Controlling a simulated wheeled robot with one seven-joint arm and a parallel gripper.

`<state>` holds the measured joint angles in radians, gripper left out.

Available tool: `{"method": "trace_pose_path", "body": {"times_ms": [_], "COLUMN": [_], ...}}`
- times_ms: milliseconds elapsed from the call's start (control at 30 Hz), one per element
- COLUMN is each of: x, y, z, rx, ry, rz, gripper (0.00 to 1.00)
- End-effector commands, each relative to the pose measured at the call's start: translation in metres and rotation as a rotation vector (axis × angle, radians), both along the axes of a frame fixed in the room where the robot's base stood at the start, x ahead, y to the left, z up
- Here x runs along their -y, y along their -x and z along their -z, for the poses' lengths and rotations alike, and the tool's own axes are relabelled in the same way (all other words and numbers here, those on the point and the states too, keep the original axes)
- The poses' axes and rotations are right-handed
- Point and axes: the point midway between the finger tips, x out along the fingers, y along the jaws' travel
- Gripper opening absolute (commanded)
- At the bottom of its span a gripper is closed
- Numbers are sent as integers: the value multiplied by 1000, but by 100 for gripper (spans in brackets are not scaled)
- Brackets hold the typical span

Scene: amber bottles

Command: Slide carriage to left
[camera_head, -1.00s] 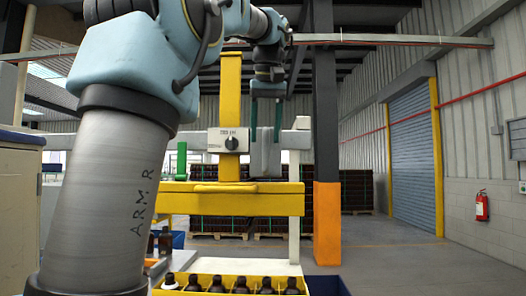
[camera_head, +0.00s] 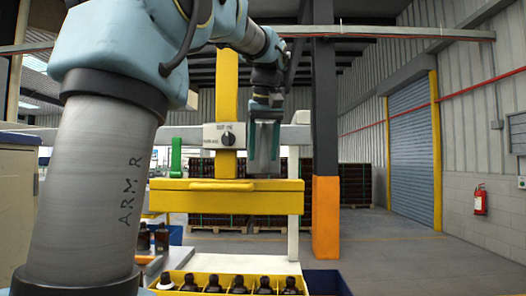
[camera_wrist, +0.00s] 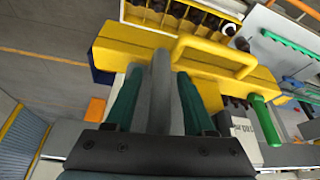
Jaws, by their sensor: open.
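The carriage is a yellow post (camera_head: 227,95) with a wide yellow beam (camera_head: 225,201) across its foot and a small box with a dark knob (camera_head: 228,135). The beam shows with its yellow handle in the wrist view (camera_wrist: 130,47). A grey upright grip (camera_wrist: 160,85) stands by the beam. My gripper (camera_head: 264,150) points down at the right of the post, its two green fingers open. In the wrist view the fingers lie on either side of the grey grip, with visible gaps; I cannot tell whether either one touches it.
A grey rail (camera_head: 296,134) runs behind the carriage. A green lever (camera_head: 176,158) stands left of the post. A yellow crate (camera_head: 222,291) of amber bottles is below the beam. A dark column with an orange base (camera_head: 325,215) is at right; open floor lies beyond.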

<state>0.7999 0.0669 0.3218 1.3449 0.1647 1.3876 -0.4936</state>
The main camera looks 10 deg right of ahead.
Motion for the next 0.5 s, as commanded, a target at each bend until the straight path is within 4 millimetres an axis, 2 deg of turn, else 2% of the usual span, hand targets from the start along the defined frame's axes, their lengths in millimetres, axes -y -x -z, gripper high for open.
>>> {"method": "trace_pose_path", "body": {"times_ms": [367, 500], "x": [0, 0], "y": [-3, -2], "z": [6, 6], "rx": [1, 1], "ry": [0, 0], "rz": [0, 0], "gripper": [55, 40]}}
